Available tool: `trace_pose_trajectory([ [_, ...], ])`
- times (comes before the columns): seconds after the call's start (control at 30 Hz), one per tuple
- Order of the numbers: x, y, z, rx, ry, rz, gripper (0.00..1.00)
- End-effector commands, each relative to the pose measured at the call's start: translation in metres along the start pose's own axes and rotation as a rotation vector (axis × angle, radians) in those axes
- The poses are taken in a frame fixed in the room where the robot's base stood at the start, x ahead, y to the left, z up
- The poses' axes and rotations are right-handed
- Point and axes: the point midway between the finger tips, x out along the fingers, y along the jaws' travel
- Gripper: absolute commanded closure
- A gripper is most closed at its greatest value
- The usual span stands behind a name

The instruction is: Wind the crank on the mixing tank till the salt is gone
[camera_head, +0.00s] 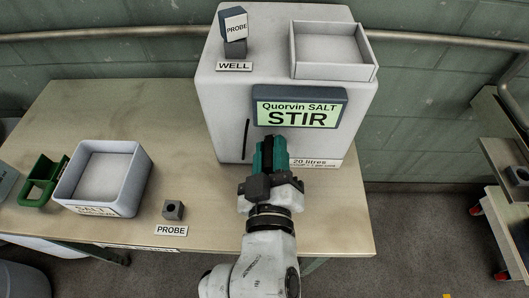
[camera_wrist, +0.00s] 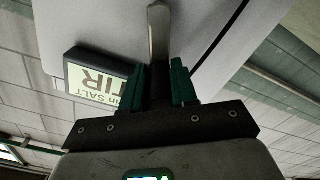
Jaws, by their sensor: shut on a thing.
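The mixing tank (camera_head: 215,110) is a large pale box at the back right of the table. Its display (camera_head: 297,108) reads "Quorvin SALT STIR". My gripper (camera_head: 269,150) is in front of the tank, below the display, with green fingers. In the wrist view my gripper (camera_wrist: 162,85) has its fingers on both sides of the crank (camera_wrist: 158,35), a grey bar against the tank front, and is shut on it. The head view mostly hides the crank behind my gripper. The salt inside the tank cannot be seen.
On the tank top are the probe (camera_head: 235,27) in its well and an open hopper (camera_head: 371,73). On the table stand a white salt bin (camera_head: 140,184), a green scoop (camera_head: 37,192) and a small probe stand (camera_head: 173,210).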

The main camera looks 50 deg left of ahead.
Motion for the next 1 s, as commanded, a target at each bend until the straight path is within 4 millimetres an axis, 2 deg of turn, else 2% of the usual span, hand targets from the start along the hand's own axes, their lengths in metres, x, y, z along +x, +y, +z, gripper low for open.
trace_pose_trajectory([
  [0.03, 0.0002, 0.0070, 0.0012, 0.028, -0.002, 0.011, 1.00],
  [0.4, 0.0002, 0.0146, 0.0048, 0.178, -0.003, 0.011, 1.00],
  [0.93, 0.0002, 0.0157, 0.0073, 0.202, -0.009, 0.011, 1.00],
  [0.97, 0.0002, 0.0156, 0.0074, 0.202, -0.009, 0.011, 0.71],
  [1.0, 0.0002, 0.0155, 0.0075, 0.201, -0.009, 0.011, 0.67],
])
